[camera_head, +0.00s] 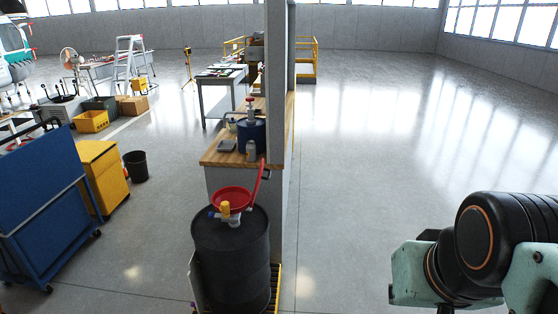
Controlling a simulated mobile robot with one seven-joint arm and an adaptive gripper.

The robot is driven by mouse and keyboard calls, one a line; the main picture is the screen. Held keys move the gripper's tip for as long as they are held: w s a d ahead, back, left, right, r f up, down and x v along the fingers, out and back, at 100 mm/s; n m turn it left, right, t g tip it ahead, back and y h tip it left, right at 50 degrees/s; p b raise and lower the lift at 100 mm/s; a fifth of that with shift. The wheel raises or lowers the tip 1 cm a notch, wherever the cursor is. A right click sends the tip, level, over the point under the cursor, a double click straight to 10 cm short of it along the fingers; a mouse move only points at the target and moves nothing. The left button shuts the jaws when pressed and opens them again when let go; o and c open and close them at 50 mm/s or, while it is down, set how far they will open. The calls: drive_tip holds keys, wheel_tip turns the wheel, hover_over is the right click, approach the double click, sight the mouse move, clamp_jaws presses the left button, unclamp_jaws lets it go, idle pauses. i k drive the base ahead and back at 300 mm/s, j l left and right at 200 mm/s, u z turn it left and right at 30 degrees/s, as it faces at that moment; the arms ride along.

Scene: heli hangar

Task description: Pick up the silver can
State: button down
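My arm shows at the lower right, well apart from the counter. My gripper is outside the picture, so its state does not show.
A black drum (230,262) with a red funnel (232,198) stands in front of the counter. A grey post (276,100) rises along the counter's right side. A blue cart (45,205) and yellow cabinet (103,172) stand left. The floor (390,160) at right is clear.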

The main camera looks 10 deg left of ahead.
sight(250, 145)
drive_tip(key=i+l+u, duration=0.15)
drive_tip(key=u, duration=0.25)
drive_tip(key=i+l+u, duration=0.1)
drive_tip(key=l+u, duration=0.25)
drive_tip(key=i+l+u, duration=0.2)
drive_tip(key=l+u, duration=0.15)
drive_tip(key=l, duration=0.25)
drive_tip(key=i+l+u, duration=0.1)
drive_tip(key=u, duration=0.55)
drive_tip(key=i+l+u, duration=0.3)
drive_tip(key=i+l, duration=0.15)
drive_tip(key=l, duration=0.25)
drive_tip(key=i+l+u, duration=0.1)
drive_tip(key=l, duration=0.25)
drive_tip(key=i+l+u, duration=0.15)
drive_tip(key=l, duration=0.25)
drive_tip(key=i+l, duration=0.2)
drive_tip(key=l, duration=0.15)
drive_tip(key=i+l, duration=0.15)
drive_tip(key=l, duration=0.25)
drive_tip(key=i+l, duration=0.2)
drive_tip(key=l, duration=0.15)
drive_tip(key=i+l, duration=0.15)
drive_tip(key=l, duration=0.25)
drive_tip(key=i+u, duration=0.05)
